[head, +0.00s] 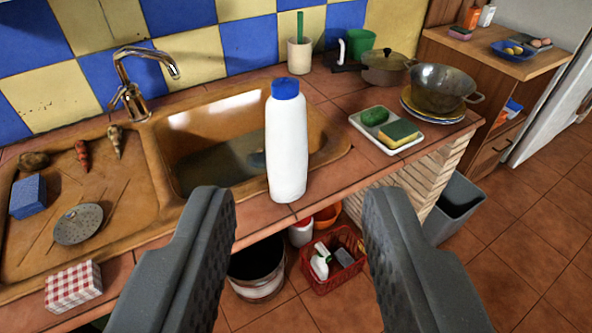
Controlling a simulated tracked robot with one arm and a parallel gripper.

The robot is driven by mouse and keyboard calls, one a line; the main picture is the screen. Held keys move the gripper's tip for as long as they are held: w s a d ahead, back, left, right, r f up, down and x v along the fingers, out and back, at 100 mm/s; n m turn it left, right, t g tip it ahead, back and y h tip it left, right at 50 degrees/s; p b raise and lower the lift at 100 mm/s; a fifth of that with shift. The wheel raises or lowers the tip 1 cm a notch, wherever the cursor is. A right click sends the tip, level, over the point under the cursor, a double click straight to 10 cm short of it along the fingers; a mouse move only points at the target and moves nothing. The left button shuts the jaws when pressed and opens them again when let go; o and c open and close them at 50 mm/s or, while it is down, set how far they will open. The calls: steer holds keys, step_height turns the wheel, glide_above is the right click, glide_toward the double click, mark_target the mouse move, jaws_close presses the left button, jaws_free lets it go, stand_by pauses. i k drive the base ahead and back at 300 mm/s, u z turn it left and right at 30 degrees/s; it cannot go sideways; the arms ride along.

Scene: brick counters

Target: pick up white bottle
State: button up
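The white bottle (287,148) has a blue cap and stands upright on the tiled counter, at the front edge of the sink, in the middle of the head view. My gripper (298,205) is open, with one dark finger at the lower left and one at the lower right. The bottle lies beyond the fingertips, roughly in line with the gap between them. Nothing is between the fingers, and they do not appear to touch the bottle.
The sink (220,135) with its faucet (135,85) lies behind and left of the bottle. A white tray (386,146) with sponges and a stack with a pot (440,88) stand to the right. A red basket (332,275) and a bucket (258,270) are on the floor below.

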mark_target(287, 150)
steer(key=k, duration=1.15)
steer(key=z, duration=0.55)
steer(key=i, duration=1.55)
steer(key=u, duration=0.6)
steer(key=i, duration=0.45)
steer(key=u, duration=0.4)
